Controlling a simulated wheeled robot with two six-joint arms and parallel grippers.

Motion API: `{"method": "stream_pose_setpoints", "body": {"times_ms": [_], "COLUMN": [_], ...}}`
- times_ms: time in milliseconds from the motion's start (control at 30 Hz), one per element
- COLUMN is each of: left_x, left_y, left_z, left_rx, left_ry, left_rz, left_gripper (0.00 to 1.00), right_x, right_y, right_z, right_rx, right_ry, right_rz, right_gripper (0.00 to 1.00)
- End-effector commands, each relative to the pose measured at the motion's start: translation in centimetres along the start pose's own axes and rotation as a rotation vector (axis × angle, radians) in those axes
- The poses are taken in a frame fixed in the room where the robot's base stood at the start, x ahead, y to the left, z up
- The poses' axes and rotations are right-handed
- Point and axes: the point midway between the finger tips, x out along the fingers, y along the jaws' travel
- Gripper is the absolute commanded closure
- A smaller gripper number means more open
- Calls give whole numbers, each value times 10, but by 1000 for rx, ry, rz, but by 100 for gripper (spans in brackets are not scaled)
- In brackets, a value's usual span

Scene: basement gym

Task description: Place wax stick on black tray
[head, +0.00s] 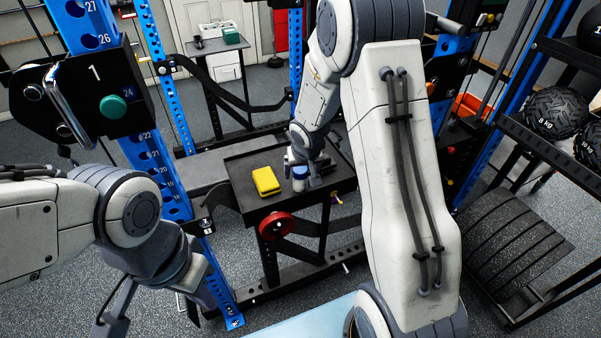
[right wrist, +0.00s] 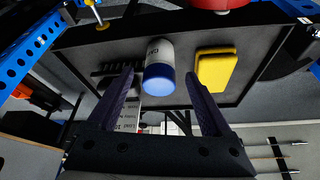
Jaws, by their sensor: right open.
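The black tray (head: 245,200) is fixed at the rack in the middle of the head view; its dark surface also fills the upper right wrist view (right wrist: 90,52). A white cylinder with a blue end (right wrist: 158,68), which looks like the wax stick, stands on the tray; in the head view it shows small (head: 299,172). My right gripper (head: 308,180) is at the cylinder. Its open fingers lie either side of the cylinder in the right wrist view (right wrist: 160,78), with gaps visible. My left gripper (head: 110,322) hangs low at the left, partly cut off; its jaws are unclear.
A yellow block (head: 266,181) lies on the tray beside the cylinder, close to my right finger in the wrist view (right wrist: 215,70). A dark ribbed object (right wrist: 115,69) is on the cylinder's other side. A red knob (head: 277,226) and blue rack posts (head: 160,160) border the tray.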

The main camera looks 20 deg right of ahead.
Motion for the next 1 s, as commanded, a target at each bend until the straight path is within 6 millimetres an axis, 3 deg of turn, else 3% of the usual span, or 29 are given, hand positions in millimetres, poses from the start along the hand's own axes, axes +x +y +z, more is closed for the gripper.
{"method": "stream_pose_setpoints", "body": {"times_ms": [33,100,367,467,533,633,733,900,1000], "left_x": [-10,-16,-25,-25,-25,-25,-25,-25,-25], "left_y": [1,1,2,2,2,2,2,2,2], "left_z": [-1,-1,-1,-1,-1,-1,-1,-1,-1], "left_rx": [0,0,0,0,0,0,0,0,0], "left_ry": [0,0,0,0,0,0,0,0,0], "left_rz": [0,0,0,0,0,0,0,0,0], "left_gripper": [100,100,100,100,100,100,100,100,100], "right_x": [-18,-32,-61,-75,-95,-139,-187,-249,-269], "right_y": [0,0,0,-13,-34,-75,-108,-124,-122], "right_z": [-2,-2,0,5,18,56,112,204,237], "right_rx": [1,1,0,-33,-93,-234,-402,-658,-756], "right_ry": [2,2,-1,-9,-28,-81,-153,-272,-320], "right_rz": [0,0,0,-6,-18,-51,-101,-193,-232], "right_gripper": [16,16,16,16,16,16,16,16,16]}}
